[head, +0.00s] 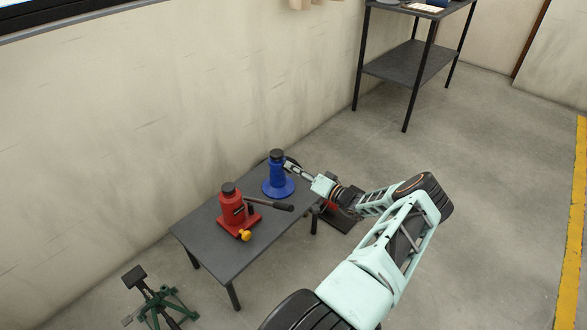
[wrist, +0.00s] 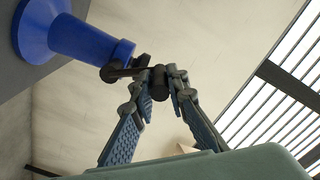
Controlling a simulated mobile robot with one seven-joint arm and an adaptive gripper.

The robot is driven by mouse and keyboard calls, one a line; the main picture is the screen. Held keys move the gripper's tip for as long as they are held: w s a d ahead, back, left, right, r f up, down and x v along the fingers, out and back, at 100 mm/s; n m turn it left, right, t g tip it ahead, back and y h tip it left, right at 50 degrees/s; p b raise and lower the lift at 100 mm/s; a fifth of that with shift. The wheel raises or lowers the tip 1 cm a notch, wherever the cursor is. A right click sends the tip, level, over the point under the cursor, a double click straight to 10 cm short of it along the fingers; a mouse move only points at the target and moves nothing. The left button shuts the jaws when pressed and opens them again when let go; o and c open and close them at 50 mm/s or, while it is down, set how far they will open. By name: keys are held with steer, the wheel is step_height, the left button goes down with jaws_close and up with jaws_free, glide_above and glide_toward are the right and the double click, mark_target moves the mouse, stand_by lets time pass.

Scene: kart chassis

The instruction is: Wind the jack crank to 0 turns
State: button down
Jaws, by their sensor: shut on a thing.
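The blue jack (head: 277,180) stands upright near the right end of a low dark table (head: 203,242). It has a wide round base and a dark top. In the wrist view the blue jack (wrist: 80,38) fills the upper left, tilted by the camera angle. A black crank (wrist: 125,73) sticks out from its top end there. My gripper (wrist: 160,80) is shut on the dark knob at the crank's outer end. In the head view my gripper (head: 292,168) reaches the jack's right side, and the crank is mostly hidden.
A red bottle jack (head: 232,208) with a dark handle and yellow knob stands left of the blue jack. A green stand (head: 160,302) is on the floor at lower left. A tall shelf (head: 405,62) stands behind.

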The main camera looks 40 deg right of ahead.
stand_by(0.3)
steer(key=c, duration=1.9)
jaws_free()
steer(key=s, duration=0.8)
steer(key=s+d, duration=0.1)
steer(key=s, duration=0.3)
